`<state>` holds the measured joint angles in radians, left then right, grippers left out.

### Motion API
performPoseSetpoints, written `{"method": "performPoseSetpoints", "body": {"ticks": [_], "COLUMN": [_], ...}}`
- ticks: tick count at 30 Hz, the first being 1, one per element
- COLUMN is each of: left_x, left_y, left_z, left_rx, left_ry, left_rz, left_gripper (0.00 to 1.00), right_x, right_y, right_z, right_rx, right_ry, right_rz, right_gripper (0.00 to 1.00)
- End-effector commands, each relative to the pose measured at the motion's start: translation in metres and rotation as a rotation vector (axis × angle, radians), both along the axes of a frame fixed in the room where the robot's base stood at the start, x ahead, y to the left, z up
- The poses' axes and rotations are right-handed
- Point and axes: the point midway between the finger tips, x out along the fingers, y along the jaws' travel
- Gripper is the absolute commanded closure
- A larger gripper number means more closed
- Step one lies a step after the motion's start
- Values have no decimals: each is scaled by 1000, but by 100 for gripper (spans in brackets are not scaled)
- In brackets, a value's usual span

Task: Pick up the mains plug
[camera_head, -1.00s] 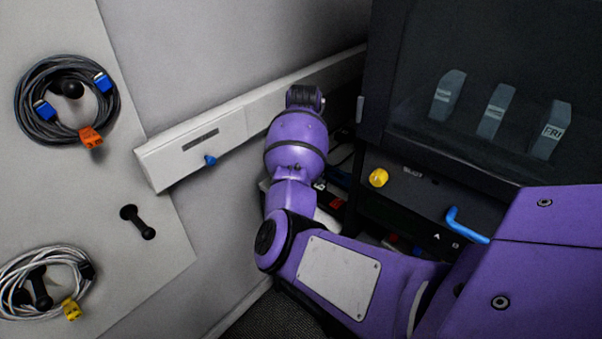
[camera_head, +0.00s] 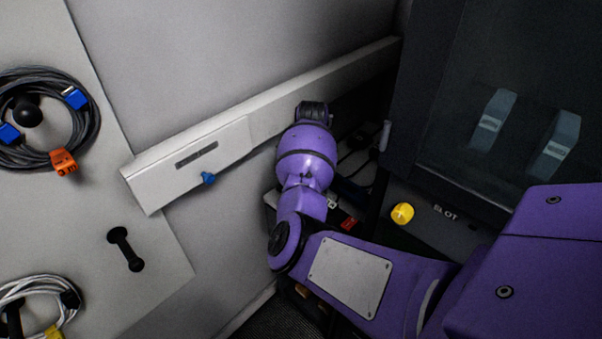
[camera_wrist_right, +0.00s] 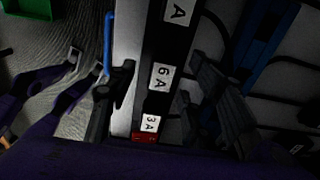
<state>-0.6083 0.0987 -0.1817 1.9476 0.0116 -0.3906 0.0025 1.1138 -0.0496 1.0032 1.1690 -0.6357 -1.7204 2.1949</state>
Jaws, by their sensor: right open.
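I cannot make out the mains plug for certain in either view. My right gripper (camera_wrist_right: 160,85) is open in the right wrist view. Its dark fingers stand on either side of a dark strip with white labels (camera_wrist_right: 162,78), reading A, 6 A and 3 A, with a small red part at the near end. I see nothing held between the fingers. In the head view my purple right arm reaches down beside the wall and hides its gripper. Dark cables show to the right in the wrist view. My left gripper is not in view.
A white wall trunking (camera_head: 190,165) with a blue knob (camera_head: 208,179) runs behind my arm. A dark cabinet (camera_head: 415,120) with a yellow knob (camera_head: 402,213) stands right. Coiled cables hang on a grey board (camera_head: 75,190) at left. A green container (camera_wrist_right: 28,8) shows in the wrist view.

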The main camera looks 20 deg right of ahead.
Motion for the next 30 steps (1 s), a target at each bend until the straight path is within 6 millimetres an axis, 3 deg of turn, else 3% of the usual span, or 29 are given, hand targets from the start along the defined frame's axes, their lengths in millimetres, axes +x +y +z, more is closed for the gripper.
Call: {"method": "performPoseSetpoints", "body": {"ticks": [4,12,22,30], "left_x": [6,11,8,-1], "left_y": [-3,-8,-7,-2], "left_z": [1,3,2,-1], "left_rx": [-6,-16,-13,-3], "left_ry": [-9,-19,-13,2], "left_rz": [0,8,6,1], "left_gripper": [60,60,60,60], "right_x": [0,0,0,0], "right_y": [-1,-1,-2,-2], "right_z": [-17,-18,-18,-17], "right_rx": [-1,-2,-2,-1], "right_ry": [1,-1,-1,-2], "right_rz": [-2,-2,-2,-2], "right_gripper": [53,54,98,100]}}
